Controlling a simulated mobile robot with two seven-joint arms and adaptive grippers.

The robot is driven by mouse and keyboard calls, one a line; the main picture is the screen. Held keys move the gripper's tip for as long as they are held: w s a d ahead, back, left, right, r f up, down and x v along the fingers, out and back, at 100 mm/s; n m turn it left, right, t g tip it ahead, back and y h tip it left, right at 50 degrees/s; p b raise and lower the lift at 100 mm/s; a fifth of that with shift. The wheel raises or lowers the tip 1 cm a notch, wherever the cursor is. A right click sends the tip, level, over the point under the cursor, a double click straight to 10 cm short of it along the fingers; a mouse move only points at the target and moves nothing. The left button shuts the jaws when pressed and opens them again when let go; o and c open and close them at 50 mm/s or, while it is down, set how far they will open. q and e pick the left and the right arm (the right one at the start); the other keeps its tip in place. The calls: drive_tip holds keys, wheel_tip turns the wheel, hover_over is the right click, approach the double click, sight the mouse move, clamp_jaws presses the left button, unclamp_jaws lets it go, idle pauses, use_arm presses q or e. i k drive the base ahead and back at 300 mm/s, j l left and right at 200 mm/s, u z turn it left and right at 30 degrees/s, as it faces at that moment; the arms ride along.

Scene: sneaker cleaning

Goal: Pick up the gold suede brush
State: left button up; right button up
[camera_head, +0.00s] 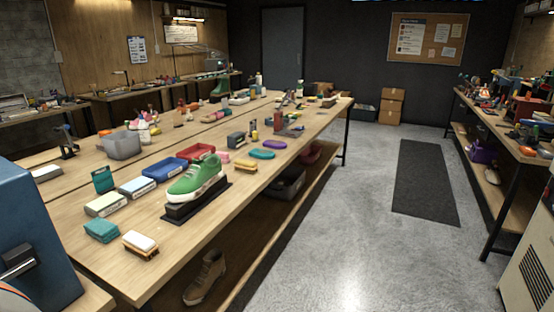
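A brush-like block (140,244) with a pale top and a golden-brown lower part lies near the front edge of the long wooden table (130,280). It may be the gold suede brush, but its colour and bristles are too small to tell for sure. A smaller tan-brown block (241,166) lies farther back, right of the green sneaker (195,178). The sneaker sits on a dark stand. Neither of my grippers is in view.
A teal block (101,230) lies just left of the pale-topped block. Blue (163,169) and red (196,152) trays and a grey bin (122,145) stand behind. A blue cabinet (38,225) fills the lower left.

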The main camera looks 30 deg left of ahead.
sight(248, 167)
drive_tip(key=i+u, duration=0.15)
drive_tip(key=i, duration=0.3)
drive_tip(key=i+l+u, duration=0.15)
drive_tip(key=i, duration=0.3)
drive_tip(key=i+l+u, duration=0.15)
drive_tip(key=i, duration=0.3)
